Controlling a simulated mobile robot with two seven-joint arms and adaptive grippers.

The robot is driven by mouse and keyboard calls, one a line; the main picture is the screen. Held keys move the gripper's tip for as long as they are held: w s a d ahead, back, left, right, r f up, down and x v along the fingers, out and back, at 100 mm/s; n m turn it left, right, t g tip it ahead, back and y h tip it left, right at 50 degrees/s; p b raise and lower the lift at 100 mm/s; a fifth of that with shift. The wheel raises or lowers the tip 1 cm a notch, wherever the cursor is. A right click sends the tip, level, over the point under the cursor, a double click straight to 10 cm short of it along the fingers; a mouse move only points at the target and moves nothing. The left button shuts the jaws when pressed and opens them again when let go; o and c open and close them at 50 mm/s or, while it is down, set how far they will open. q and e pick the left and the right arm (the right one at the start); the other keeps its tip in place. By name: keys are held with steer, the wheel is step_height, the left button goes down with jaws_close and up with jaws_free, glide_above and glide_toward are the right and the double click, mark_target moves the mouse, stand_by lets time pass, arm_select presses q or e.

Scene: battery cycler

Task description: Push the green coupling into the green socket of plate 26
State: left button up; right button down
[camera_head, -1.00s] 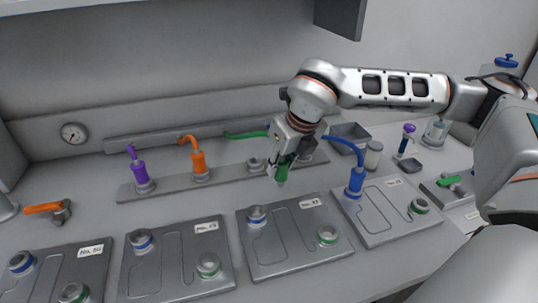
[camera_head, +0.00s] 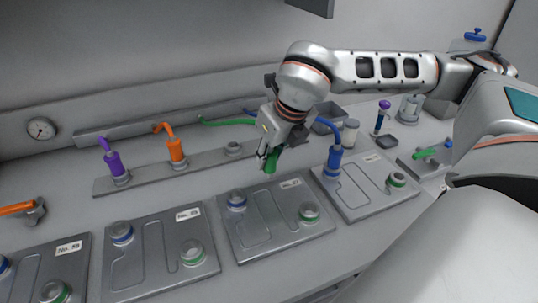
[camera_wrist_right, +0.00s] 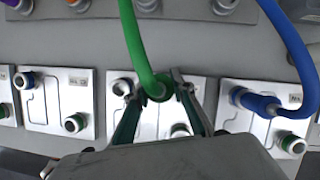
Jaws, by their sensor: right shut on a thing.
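My right gripper (camera_head: 267,158) is shut on the green coupling (camera_head: 271,161), which hangs nearly upright above the bench behind the third plate from the left (camera_head: 250,237). In the right wrist view the green coupling (camera_wrist_right: 158,88) sits between the fingers, its green hose (camera_wrist_right: 134,35) running up the picture. Several grey plates lie in a row, each with a blue-ringed and a green-ringed socket. The third plate's green socket (camera_head: 309,211) is empty and apart from the coupling. The plate numbers are too small to read surely, so I cannot tell which is plate 26. My left gripper is not in view.
A blue coupling (camera_head: 333,161) with its hose stands in the rightmost plate (camera_head: 372,200). Purple (camera_head: 113,163) and orange (camera_head: 176,150) couplings stand on the rear rail (camera_head: 146,181). An orange-handled valve (camera_head: 30,210) is at left; jars and small trays are at right.

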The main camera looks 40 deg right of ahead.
steer(key=shift+r, duration=0.15)
steer(key=shift+r+p, duration=1.3)
steer(key=shift+r, duration=1.05)
